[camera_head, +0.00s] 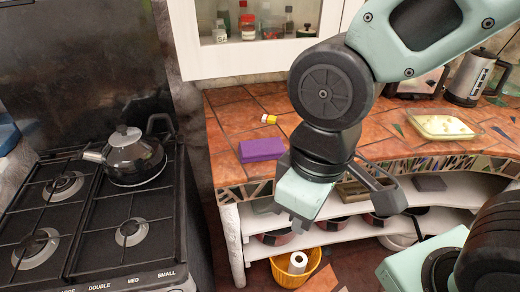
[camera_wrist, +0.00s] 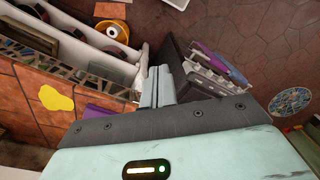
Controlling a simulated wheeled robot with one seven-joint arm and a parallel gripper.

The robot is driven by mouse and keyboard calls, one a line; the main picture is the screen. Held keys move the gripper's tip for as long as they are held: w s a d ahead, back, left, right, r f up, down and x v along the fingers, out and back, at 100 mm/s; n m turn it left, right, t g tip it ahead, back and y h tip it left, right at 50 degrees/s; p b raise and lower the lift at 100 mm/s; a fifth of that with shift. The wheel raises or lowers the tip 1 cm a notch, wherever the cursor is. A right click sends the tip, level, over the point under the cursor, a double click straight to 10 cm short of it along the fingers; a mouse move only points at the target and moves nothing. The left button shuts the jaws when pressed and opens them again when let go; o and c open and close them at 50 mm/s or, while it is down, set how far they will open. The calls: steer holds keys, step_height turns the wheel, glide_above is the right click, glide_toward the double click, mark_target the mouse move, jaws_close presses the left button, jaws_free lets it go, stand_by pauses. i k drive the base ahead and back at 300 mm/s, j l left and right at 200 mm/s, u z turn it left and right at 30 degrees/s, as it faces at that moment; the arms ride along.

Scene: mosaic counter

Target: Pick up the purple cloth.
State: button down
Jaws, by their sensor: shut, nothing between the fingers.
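The purple cloth (camera_head: 261,149) lies as a folded block on the terracotta-tiled counter in the head view, near the counter's left front edge. In the wrist view a small part of the purple cloth (camera_wrist: 100,112) shows at the edge of my gripper's body, which hides the rest. My gripper (camera_wrist: 161,84) is shut and empty, its two grey fingers together. In the head view my gripper's mint hand (camera_head: 300,195) is in front of the counter edge, to the right of and lower in the picture than the cloth, apart from it.
A small yellow-and-red item (camera_head: 268,119) lies behind the cloth. A glass dish (camera_head: 442,127) and kettle (camera_head: 470,78) stand at the right. The stove (camera_head: 105,210) with a teapot (camera_head: 130,155) is at left. White shelves (camera_head: 340,232) and a yellow basket (camera_head: 296,268) are below.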

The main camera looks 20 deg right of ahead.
mark_target(251, 151)
steer(key=i+u, duration=0.25)
steer(key=u, duration=0.2)
steer(key=i+u, duration=0.25)
steer(key=u, duration=0.25)
